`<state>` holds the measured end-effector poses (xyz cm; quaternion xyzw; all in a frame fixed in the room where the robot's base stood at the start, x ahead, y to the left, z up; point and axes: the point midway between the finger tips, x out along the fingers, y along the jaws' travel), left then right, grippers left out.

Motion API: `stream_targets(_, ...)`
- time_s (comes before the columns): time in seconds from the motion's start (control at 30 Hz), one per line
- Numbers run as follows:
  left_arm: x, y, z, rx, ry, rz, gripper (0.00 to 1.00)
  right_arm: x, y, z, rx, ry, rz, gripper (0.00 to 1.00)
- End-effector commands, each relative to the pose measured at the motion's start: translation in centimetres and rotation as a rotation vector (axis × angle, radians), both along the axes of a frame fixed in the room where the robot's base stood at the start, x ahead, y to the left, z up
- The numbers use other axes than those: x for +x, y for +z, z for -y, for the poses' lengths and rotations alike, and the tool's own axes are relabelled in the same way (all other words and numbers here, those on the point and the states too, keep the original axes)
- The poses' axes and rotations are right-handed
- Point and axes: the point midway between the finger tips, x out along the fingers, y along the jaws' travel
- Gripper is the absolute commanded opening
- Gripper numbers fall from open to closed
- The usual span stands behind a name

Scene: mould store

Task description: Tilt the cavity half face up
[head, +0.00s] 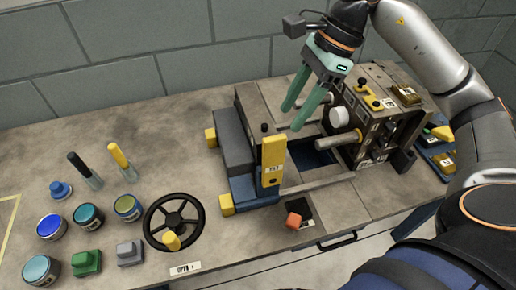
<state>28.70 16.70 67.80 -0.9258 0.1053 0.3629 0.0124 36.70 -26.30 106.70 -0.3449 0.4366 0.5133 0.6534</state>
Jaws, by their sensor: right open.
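The mould stands opened in a low frame at the right of the bench. Its right half (376,125) is a grey upright block with guide pins and a white round knob (339,117) facing left. A dark grey and blue block (234,143) with yellow corner pieces stands at the left of the frame, with a yellow upright lever (272,160) on its front. I cannot tell for sure which is the cavity half. My right gripper (291,118) is open and empty, its green fingers pointing down-left above the gap between the two. My left gripper is not in view.
A black handwheel (174,222) with a yellow knob is at the front. Several jars, such as a teal one (41,270), and two upright brushes stand at left. The bench's back left is clear.

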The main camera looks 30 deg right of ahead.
Motion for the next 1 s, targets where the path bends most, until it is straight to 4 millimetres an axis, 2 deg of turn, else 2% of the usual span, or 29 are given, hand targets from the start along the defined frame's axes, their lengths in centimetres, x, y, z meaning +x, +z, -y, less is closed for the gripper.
stream_targets(0.17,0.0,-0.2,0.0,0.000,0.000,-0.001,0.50,0.1,-2.2,-0.8,-0.002,0.003,-0.006,0.50)
stream_targets(0.4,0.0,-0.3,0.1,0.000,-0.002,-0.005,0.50,0.5,-6.8,-2.8,0.002,0.004,-0.007,0.50)
stream_targets(0.6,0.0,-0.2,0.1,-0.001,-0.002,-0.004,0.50,0.8,-9.8,-4.0,0.004,0.003,-0.004,0.50)
stream_targets(0.8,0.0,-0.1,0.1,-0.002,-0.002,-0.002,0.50,1.0,-11.2,-4.6,0.004,0.002,-0.003,0.50)
stream_targets(1.0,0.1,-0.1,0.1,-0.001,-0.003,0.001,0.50,1.1,-11.4,-4.7,0.003,0.002,-0.002,0.50)
